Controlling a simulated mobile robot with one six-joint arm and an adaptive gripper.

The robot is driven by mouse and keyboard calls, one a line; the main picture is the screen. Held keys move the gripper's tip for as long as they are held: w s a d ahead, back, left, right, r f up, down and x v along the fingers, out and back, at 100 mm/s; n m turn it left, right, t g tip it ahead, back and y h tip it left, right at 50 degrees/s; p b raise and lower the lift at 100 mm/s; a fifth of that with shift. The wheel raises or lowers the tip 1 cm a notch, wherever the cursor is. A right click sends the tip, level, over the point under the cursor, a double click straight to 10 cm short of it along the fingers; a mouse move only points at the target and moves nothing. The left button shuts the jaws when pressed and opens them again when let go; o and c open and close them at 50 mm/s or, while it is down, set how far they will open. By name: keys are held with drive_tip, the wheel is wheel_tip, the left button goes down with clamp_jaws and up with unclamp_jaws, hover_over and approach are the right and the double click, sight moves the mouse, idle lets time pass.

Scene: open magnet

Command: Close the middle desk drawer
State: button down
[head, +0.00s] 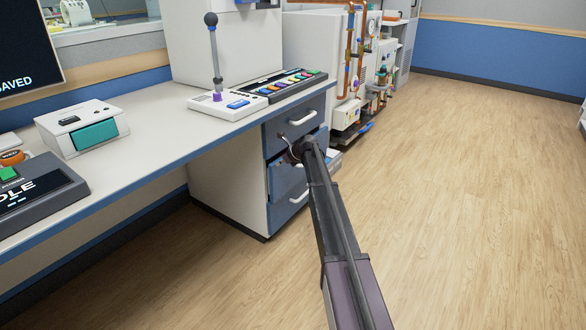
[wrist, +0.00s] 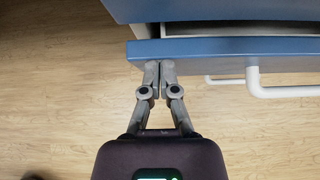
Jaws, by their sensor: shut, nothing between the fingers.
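The middle desk drawer (head: 284,180) is a blue-fronted drawer in the white desk pedestal, partly hidden behind my arm in the head view. In the wrist view its blue front (wrist: 225,48) stands out from the cabinet, with a gap behind its top edge, so it is partly open. Its white handle (wrist: 283,91) is to the right of my fingers. My gripper (wrist: 158,66) is shut and empty, with its fingertips at the drawer front, left of the handle; I cannot tell if they touch. In the head view my gripper (head: 296,151) is small and dark against the drawers.
The top drawer (head: 277,140) looks closed above, and a bottom drawer (head: 283,210) is below. The desk top (head: 150,130) carries a joystick box (head: 228,104), a button panel and a teal-fronted box. Machinery with copper pipes stands behind the pedestal. The wooden floor at right is clear.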

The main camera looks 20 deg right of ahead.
drive_tip(key=shift+w+a, duration=0.95)
drive_tip(key=shift+w, duration=0.2)
drive_tip(key=shift+w+a+r, duration=0.1)
drive_tip(key=shift+s+d, duration=0.35)
drive_tip(key=shift+s, duration=0.1)
drive_tip(key=s+d, duration=0.2)
drive_tip(key=s, duration=0.1)
drive_tip(key=shift+d, duration=0.2)
drive_tip(key=p, duration=0.7)
approach(274, 162)
drive_tip(key=shift+s+d+r, duration=0.2)
drive_tip(key=shift+s+d, duration=0.55)
drive_tip(key=shift+s, duration=0.2)
drive_tip(key=shift+s+d+r, duration=0.2)
drive_tip(key=shift+s+d, duration=0.55)
drive_tip(key=shift+s, duration=0.15)
